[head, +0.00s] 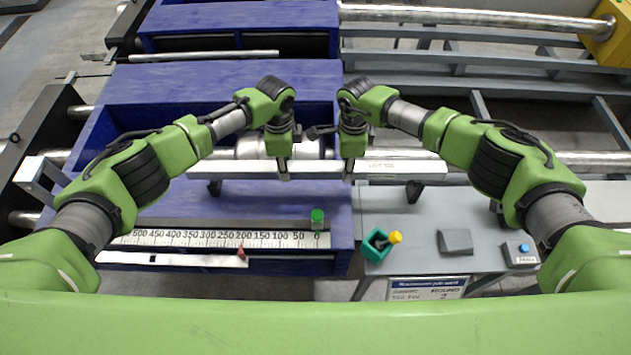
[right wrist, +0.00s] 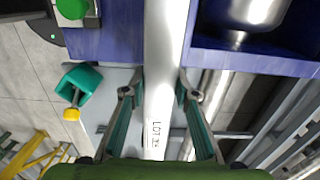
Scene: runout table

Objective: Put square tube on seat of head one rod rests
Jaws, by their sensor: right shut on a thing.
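The pale square tube (head: 235,169) lies level from left to right in the head view, its LOT mark near its right half. In the right wrist view the tube (right wrist: 165,50) runs between the fingers. My right gripper (head: 348,172) is shut on the tube right of its left half; it also shows in the right wrist view (right wrist: 160,92). My left gripper (head: 284,172) reaches the tube further left; its grip is unclear. Dark supports show below the tube at left (head: 215,188) and right (head: 414,191). Whether the tube touches them is unclear.
A ruler scale (head: 220,239) with a green button (head: 317,216) lies in front. A shiny cylinder (head: 262,149) lies behind the tube.

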